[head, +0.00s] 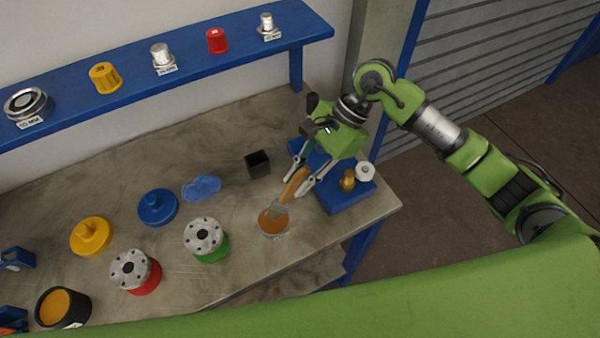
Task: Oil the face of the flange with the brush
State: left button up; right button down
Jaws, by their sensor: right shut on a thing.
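My right gripper (301,181) is shut on the wooden handle of a brush (296,183). The brush is tilted, its head down at a small round dish of amber oil (266,223). Its tip overlaps the dish, and I cannot tell whether it touches the oil. Two vessels with grey bolted flanges stand to the left: the flange on the green vessel (204,233) is nearer, and the flange on the red vessel (130,268) is further left. Both flange faces point up. My left gripper is not in view.
A blue lid (157,207), yellow lid (90,236), blue cloth (201,188) and black square cup (257,164) stand on the bench. A blue block (346,197) with brass and white fittings is beside my gripper. A black pot (47,309) is front left. A blue shelf (205,52) runs behind.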

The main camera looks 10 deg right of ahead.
dwell(0.6)
jog(key=shift+f+b, duration=0.5)
jog(key=shift+b, duration=0.1)
dwell(0.4)
jog(key=shift+s+f+b, duration=0.15)
jog(key=shift+f+b, duration=0.05)
jog(key=shift+b, duration=0.4)
dwell(2.0)
jog(key=shift+r, duration=0.15)
notch_tip(320, 180, up, 2)
jog(key=shift+r+p, duration=0.1)
jog(key=shift+p, duration=0.3)
jog(key=shift+r+p, duration=0.65)
jog(key=shift+r, duration=1.8)
jog(key=shift+f, duration=0.1)
